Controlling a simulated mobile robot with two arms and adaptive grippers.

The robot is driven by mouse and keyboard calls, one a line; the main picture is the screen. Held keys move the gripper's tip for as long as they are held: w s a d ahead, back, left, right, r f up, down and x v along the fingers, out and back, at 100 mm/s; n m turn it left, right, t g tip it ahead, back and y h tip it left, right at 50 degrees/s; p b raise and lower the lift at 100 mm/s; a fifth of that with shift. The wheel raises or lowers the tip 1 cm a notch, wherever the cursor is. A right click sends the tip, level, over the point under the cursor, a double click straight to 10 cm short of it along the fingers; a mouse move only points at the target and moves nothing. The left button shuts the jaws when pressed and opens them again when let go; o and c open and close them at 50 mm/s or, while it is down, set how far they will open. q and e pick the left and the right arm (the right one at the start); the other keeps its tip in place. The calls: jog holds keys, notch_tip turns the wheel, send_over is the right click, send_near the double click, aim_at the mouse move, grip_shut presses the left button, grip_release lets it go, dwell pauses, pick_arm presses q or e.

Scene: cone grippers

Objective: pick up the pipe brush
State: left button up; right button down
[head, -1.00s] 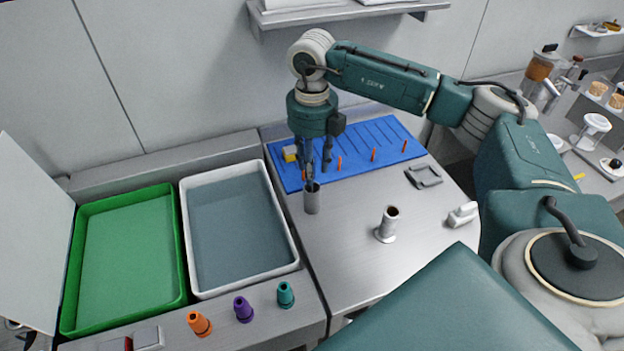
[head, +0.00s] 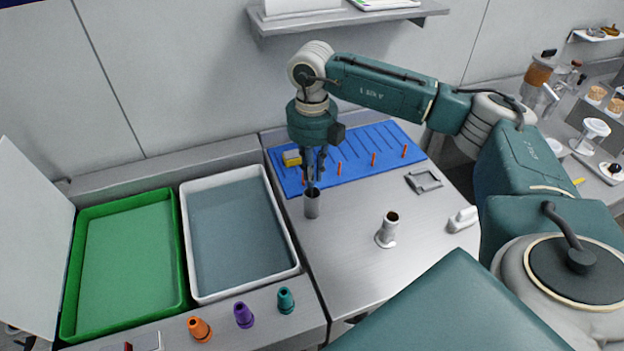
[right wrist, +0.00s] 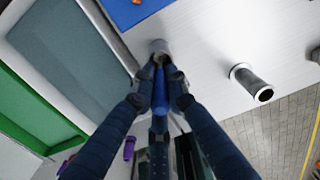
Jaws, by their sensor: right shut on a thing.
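My right gripper (head: 314,178) points down over a grey metal cup (head: 312,205) on the steel counter. Its fingers are shut on a slim blue handle, the pipe brush (right wrist: 159,92), which shows between the fingertips in the right wrist view. The brush stands at the mouth of the cup, which also shows in the right wrist view (right wrist: 160,46). Its lower end is hidden by the cup and fingers. My left gripper is not in view.
A white tray (head: 290,232) and green tray (head: 181,243) are left. A grey pipe piece (head: 387,231) stands right, with bare counter between.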

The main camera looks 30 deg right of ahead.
notch_tip(320, 180, up, 12)
jog(key=b, duration=0.3)
jog(key=shift+f, duration=0.25)
notch_tip(320, 180, up, 8)
jog(key=p, duration=0.1)
jog(key=shift+r+p, duration=0.2)
jog(key=shift+p, duration=0.1)
dwell(0.4)
